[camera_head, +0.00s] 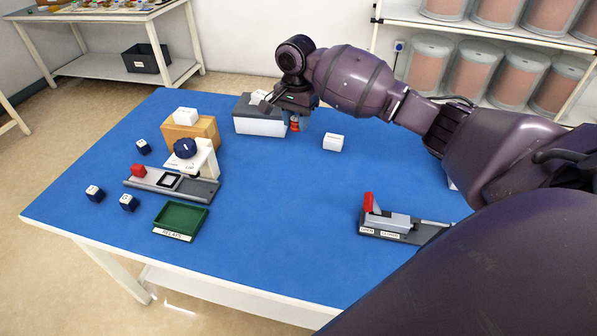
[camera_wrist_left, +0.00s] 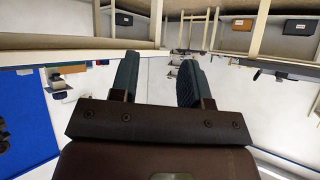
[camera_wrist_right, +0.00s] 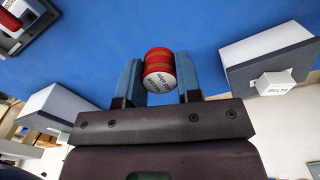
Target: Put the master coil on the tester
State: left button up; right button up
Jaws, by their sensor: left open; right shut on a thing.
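The master coil appears to be the red cylinder (camera_wrist_right: 161,68) with a white lettered end between the fingers of my right gripper (camera_wrist_right: 160,82). In the head view the coil (camera_head: 295,124) hangs below my right gripper (camera_head: 296,112), above the table's far part, beside a grey and white box. Which device is the tester is not clear. One grey device (camera_head: 205,189) at the left has a white upright part, dark blue knob and red block. Another (camera_head: 400,222) at the front right has a red lever and labels. My left gripper (camera_wrist_left: 160,85) is open and empty, off the table.
The grey and white box (camera_head: 260,127) stands close to my right gripper. A small white block (camera_head: 333,142) stands to its right. A green tray (camera_head: 181,216), several dark blue cubes (camera_head: 95,193) and a wooden block (camera_head: 190,133) are at the left. The blue table's (camera_head: 285,230) middle is clear.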

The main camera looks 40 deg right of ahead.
jog(key=b, duration=0.2)
send_over(297, 178)
notch_tip(297, 178, down, 12)
jog(key=shift+r, duration=0.1)
notch_tip(297, 178, down, 5)
jog(key=shift+f+b, duration=0.2)
jog(key=shift+b, duration=0.7)
jog(key=shift+f, duration=0.4)
pick_arm(q)
jog(key=shift+w+d+f, duration=0.15)
jog(key=shift+w+f, duration=0.2)
jog(key=shift+f, duration=0.25)
jog(key=shift+w+d+f, duration=0.15)
jog(key=shift+w+f, duration=0.15)
jog(key=shift+f, duration=0.3)
pick_arm(e)
jog(key=o, duration=0.9)
pick_arm(q)
jog(key=shift+s+a+f, duration=0.1)
jog(key=shift+s+f, duration=0.2)
jog(key=shift+s, duration=0.1)
pick_arm(e)
jog(key=shift+o, duration=0.2)
pick_arm(q)
jog(key=shift+s+f, duration=0.1)
jog(key=shift+s, duration=0.05)
